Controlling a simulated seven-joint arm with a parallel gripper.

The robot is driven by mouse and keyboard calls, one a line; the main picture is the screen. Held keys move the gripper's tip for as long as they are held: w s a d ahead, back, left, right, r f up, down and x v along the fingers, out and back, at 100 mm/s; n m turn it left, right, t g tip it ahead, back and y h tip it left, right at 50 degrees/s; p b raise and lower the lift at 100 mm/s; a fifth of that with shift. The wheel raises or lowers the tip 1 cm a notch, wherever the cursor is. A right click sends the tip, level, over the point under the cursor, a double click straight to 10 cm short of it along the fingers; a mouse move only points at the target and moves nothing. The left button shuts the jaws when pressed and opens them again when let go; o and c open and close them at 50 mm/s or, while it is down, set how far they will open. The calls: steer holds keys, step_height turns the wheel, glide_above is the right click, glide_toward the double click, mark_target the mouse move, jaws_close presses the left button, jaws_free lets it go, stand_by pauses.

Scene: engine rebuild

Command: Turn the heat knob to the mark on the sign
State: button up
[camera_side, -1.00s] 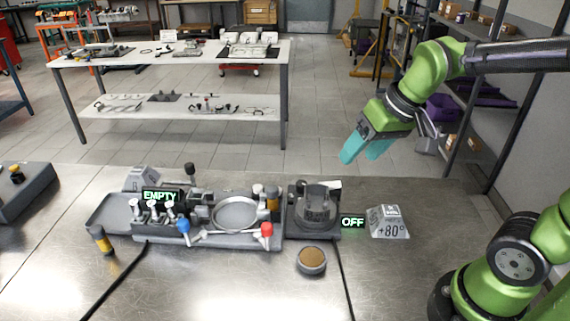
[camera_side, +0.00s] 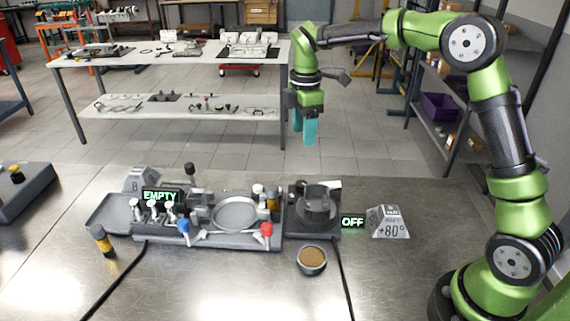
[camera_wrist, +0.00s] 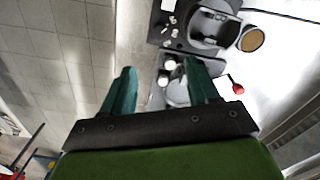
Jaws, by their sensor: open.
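The heater (camera_side: 315,207), a dark grey unit with a round well, stands right of the tray fixture; it also shows at the top of the wrist view (camera_wrist: 208,22). Its display (camera_side: 352,222) reads OFF. The grey sign (camera_side: 389,222) right of it reads "+80°"; its smaller writing is too small to read. A round disc with a brown top (camera_side: 312,260) lies in front of the heater; I cannot tell whether it is the heat knob, and no other knob is clear. My gripper (camera_side: 303,128) is open and empty, pointing down, high above and behind the heater.
The tray fixture (camera_side: 208,243) holds several small parts, with a blue knob (camera_side: 183,226) and a red knob (camera_side: 266,230) at its front. A display (camera_side: 160,196) reads EMPTY. Black cables cross the front table.

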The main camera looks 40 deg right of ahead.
mark_target(302, 183)
step_height(302, 183, down, 16)
steer(key=shift+r, duration=0.1)
stand_by(0.4)
steer(key=c, duration=1)
